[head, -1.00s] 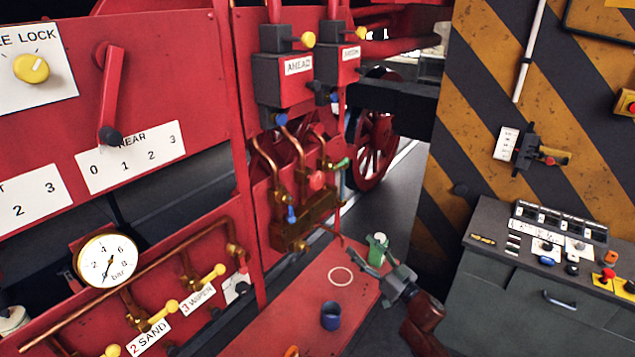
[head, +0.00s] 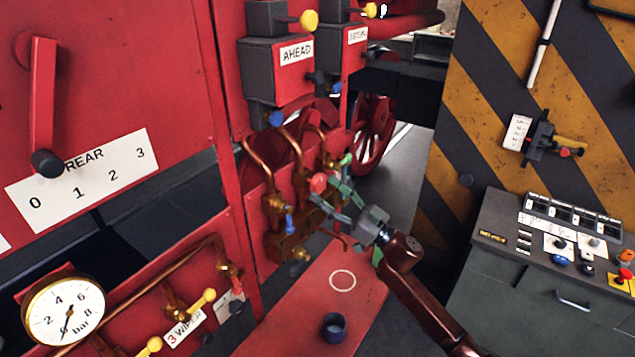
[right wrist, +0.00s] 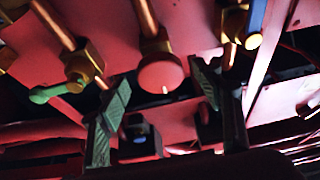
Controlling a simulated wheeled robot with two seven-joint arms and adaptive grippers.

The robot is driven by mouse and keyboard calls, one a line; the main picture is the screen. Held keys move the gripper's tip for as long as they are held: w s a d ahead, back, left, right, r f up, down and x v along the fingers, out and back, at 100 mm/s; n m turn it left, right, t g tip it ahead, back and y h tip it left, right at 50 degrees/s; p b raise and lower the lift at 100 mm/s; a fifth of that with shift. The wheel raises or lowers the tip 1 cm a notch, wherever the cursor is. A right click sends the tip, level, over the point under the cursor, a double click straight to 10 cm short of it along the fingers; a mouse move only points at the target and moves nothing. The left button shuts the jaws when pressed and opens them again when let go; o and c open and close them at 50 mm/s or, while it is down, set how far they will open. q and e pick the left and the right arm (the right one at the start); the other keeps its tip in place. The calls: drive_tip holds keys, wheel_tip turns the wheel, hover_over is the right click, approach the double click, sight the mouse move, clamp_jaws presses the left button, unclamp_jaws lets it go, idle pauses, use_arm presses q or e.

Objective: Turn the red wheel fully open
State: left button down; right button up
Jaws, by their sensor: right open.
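The red wheel (head: 319,183) is a small round knob on the brass valve block (head: 283,245), on the red engine panel. It also shows in the right wrist view (right wrist: 160,76), with a white mark near its lower edge. My right gripper (head: 335,200) is open and just in front of the wheel. In the right wrist view its green-grey fingers (right wrist: 163,95) stand on either side below the wheel, apart from each other. The wheel shows between and beyond the fingertips; I cannot tell whether they touch it. My left gripper is not in view.
A green lever (head: 345,160) sits right of the wheel and a blue lever (head: 289,222) below left. Copper pipes (head: 258,167) rise close by. Below, a red shelf (head: 300,320) carries a dark blue cup (head: 334,327). A grey console (head: 470,270) stands right.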

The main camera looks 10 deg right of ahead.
sight(322, 187)
drive_tip(key=shift+x, duration=0.8)
drive_tip(key=shift+w+a+r, duration=0.15)
drive_tip(key=shift+w+a, duration=0.1)
drive_tip(key=shift+w, duration=0.1)
drive_tip(key=shift+w+a+r, duration=0.2)
drive_tip(key=shift+a, duration=0.1)
drive_tip(key=shift+w+f, duration=0.1)
drive_tip(key=c, duration=1.1)
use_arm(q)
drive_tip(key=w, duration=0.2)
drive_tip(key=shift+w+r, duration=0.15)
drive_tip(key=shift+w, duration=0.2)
use_arm(e)
drive_tip(key=shift+c, duration=0.3)
